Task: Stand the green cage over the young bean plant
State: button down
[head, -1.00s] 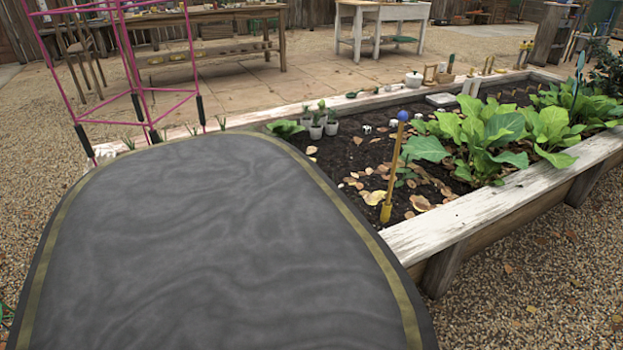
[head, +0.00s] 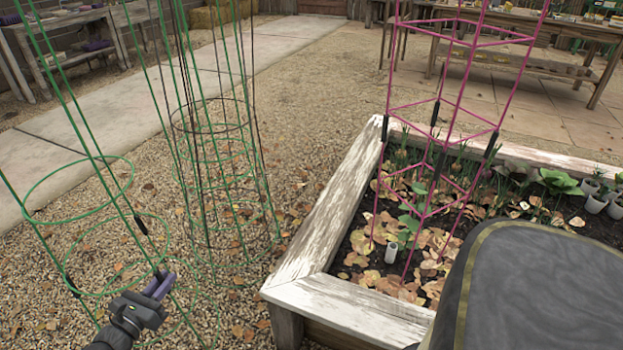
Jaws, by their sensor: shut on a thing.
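My gripper (head: 159,285) is at the lower left, outside the raised bed and above the gravel. It is shut on a wire of the green cage (head: 124,203), a tall frame of thin green uprights and rings with dark sleeves low on its legs. The cage's top is out of view, and I cannot tell whether its feet touch the ground. A small green-leaved plant (head: 411,222) grows in the bed inside a pink cage. I cannot tell whether it is the young bean plant.
The bed's whitish wooden edge (head: 322,238) lies between my gripper and the soil. Other green and dark wire cages (head: 212,128) stand on the gravel close behind the held cage.

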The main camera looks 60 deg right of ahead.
notch_tip(320, 180, up, 42)
jog(key=p, duration=4)
jog(key=shift+f, duration=0.25)
jog(key=w+a+f+n+t+y, duration=0.3)
jog(key=w+a+n+t+y, duration=0.45)
jog(key=n+t, duration=0.45)
jog(key=s+a+f+n+t+y, duration=0.1)
jog(key=a+f+n+t+y, duration=0.3)
jog(key=f+y, duration=0.5)
jog(key=shift+a+n+y, duration=0.4)
jog(key=shift+a+y, duration=0.35)
jog(key=shift+a, duration=0.3)
jog(key=shift+d+f, duration=0.1)
jog(key=shift+f, duration=0.05)
